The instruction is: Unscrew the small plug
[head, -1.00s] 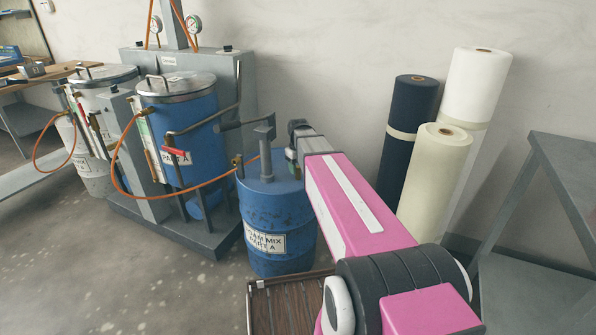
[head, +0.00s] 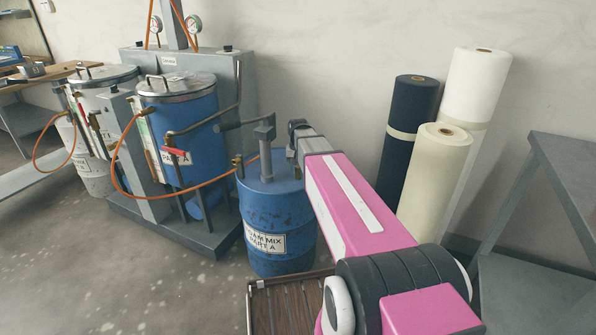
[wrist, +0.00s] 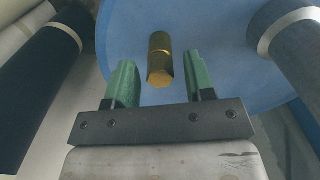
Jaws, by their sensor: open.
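The small plug (wrist: 160,58) is a brass stub on the lid of the blue drum (head: 276,210). The lid (wrist: 215,50) fills the middle of the wrist view. My gripper (wrist: 158,66) has two green fingers, spread apart. The plug shows between them in the wrist view, with a gap on each side. I cannot tell how far above the lid the fingertips are. In the head view my arm reaches over the right side of the drum, and the fingers and this plug cannot be made out.
A grey pump post (head: 265,150) stands on the drum lid; a grey post (wrist: 287,40) rises close to my right finger in the wrist view. An orange hose (head: 215,182) runs to the drum. Fabric rolls (head: 408,130) stand behind right; a grey shelf (head: 530,290) is at right.

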